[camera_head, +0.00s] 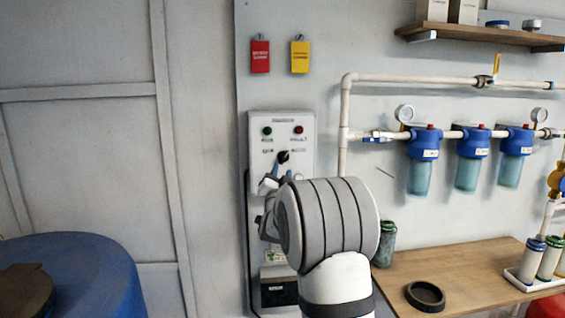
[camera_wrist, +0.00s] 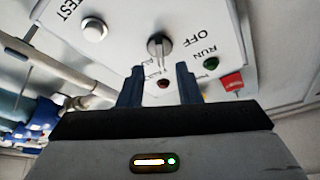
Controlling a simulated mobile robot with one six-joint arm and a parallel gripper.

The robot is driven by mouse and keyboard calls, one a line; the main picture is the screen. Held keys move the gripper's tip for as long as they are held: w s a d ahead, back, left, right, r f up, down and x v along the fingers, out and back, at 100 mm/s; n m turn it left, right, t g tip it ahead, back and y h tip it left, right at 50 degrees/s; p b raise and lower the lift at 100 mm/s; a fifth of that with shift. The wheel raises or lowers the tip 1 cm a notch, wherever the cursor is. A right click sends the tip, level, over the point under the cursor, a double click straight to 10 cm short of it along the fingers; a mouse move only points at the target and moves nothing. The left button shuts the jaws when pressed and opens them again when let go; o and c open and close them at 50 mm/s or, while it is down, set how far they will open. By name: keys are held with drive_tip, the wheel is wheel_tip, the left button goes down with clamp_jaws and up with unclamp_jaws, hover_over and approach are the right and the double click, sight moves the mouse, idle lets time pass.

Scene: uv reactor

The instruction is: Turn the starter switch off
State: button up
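The starter switch is a dark round knob with a light lever (camera_wrist: 160,47) on a light grey control box (camera_head: 308,165); its dark knob also shows in the head view (camera_head: 283,157). In the wrist view the lever points down the picture, towards the gap between my fingers, and the word OFF stands to its right. My gripper (camera_wrist: 159,75) is open, with its two dark blue fingers apart. In the head view my gripper (camera_head: 268,184) is just below the knob. I cannot tell whether the fingers touch it.
The box has a green lamp (camera_head: 267,131) and a red lamp (camera_head: 298,129). A white button (camera_wrist: 93,30) sits near the word TEST. Blue filters (camera_head: 423,145) and pipes run along the wall at right, above a wooden bench (camera_head: 470,265). A blue drum (camera_head: 90,270) stands at left.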

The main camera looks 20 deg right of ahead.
sight(283, 160)
drive_tip(key=p+x, duration=0.1)
drive_tip(key=x, duration=0.4)
drive_tip(key=shift+w, duration=0.15)
clamp_jaws()
drive_tip(key=shift+a, duration=0.1)
